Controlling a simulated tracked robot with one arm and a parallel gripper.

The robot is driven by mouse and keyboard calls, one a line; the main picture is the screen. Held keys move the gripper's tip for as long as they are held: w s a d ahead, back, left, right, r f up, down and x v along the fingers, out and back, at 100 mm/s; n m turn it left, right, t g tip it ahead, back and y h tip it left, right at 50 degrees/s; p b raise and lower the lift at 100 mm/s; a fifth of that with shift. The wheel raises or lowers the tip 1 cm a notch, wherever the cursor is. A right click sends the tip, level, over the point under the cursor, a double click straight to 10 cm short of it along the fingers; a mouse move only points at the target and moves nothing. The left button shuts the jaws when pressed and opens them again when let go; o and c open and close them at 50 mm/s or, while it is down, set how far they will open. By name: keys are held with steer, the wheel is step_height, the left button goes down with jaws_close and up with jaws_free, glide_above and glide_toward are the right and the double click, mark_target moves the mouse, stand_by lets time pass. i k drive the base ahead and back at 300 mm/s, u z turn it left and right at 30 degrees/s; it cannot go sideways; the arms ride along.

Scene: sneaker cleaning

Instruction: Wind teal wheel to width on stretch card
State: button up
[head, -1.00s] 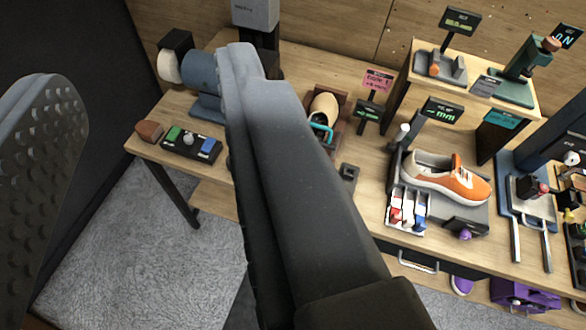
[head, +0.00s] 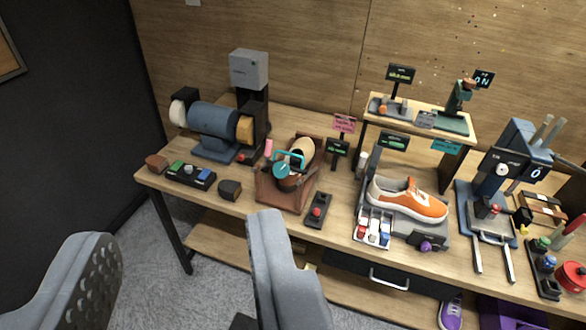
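The teal wheel (head: 281,170) sits at the front of the shoe stretcher (head: 284,194), a brown wooden base with a tan shoe form (head: 302,149) and a teal handle bar. A pink card (head: 344,123) stands on a post behind it, beside a dark display with green text (head: 338,147); I cannot read either. My gripper (head: 172,250) is open and empty. Its two grey fingers stand wide apart, below and in front of the bench, with the right fingertip just short of the stretcher's front edge. The gripper touches nothing that I can see.
A blue bench grinder (head: 214,130) and a button panel (head: 190,175) stand to the left. A small red-button control box (head: 318,210) is right of the stretcher. An orange sneaker (head: 407,199) and a bottle tray (head: 373,227) lie further right. Carpet is clear below left.

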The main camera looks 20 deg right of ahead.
mark_target(281, 170)
steer(key=z, duration=0.15)
steer(key=i, duration=1.9)
steer(key=u, duration=0.75)
